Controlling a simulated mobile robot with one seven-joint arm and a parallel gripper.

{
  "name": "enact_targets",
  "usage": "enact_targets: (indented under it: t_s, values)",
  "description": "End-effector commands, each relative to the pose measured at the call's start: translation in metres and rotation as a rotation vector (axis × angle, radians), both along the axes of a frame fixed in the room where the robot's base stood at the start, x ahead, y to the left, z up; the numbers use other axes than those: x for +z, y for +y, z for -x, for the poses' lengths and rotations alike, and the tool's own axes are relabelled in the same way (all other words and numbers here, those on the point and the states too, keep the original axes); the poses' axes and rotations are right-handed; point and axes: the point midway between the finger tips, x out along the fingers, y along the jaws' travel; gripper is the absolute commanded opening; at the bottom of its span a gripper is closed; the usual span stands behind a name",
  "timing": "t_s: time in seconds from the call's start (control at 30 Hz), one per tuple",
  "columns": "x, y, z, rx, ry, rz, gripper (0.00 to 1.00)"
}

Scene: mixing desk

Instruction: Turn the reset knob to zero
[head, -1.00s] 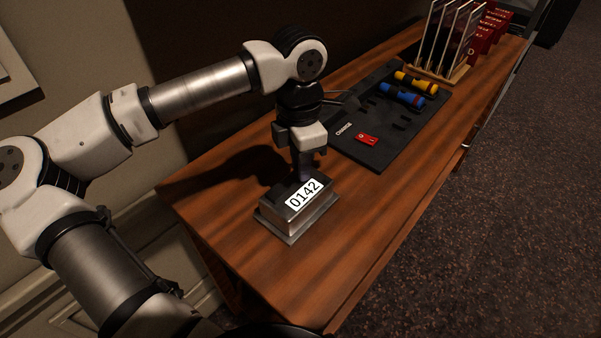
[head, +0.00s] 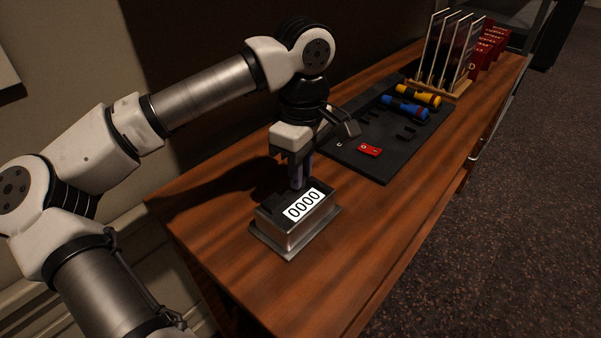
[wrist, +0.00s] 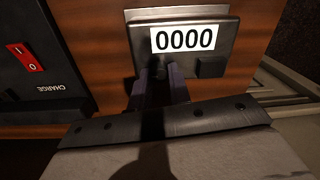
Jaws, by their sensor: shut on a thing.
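The counter box (head: 292,228) is a grey metal box near the front end of the wooden desk. Its white display (head: 304,204) reads 0000, and the display also reads 0000 in the wrist view (wrist: 184,39). My gripper (head: 299,184) points down at the back of the box's top, beside the display. In the wrist view my gripper's fingers (wrist: 160,85) are shut on the small dark reset knob (wrist: 157,70) at the box's edge. The knob is mostly hidden by the fingers.
A black charging tray (head: 358,165) with a red switch (head: 370,151) lies behind the box. Yellow (head: 418,95) and blue (head: 404,107) torches rest on it. A wooden rack (head: 445,86) and red boxes (head: 490,45) stand farther back. The desk right of the counter box is clear.

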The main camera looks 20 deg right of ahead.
Motion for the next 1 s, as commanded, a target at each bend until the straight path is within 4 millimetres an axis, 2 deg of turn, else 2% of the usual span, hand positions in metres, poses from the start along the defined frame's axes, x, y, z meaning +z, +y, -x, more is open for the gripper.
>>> enact_targets:
  t_s: [0.2, 0.5, 1.0]
  values:
    - [-0.0007, -0.001, -0.0001, -0.176, 0.0, 0.002, 0.0]
    - [0.0001, -0.0009, -0.0001, -0.337, -0.001, 0.002, 0.0]
    - [0.0007, -0.0009, 0.0, -0.4, 0.0, 0.001, 0.0]
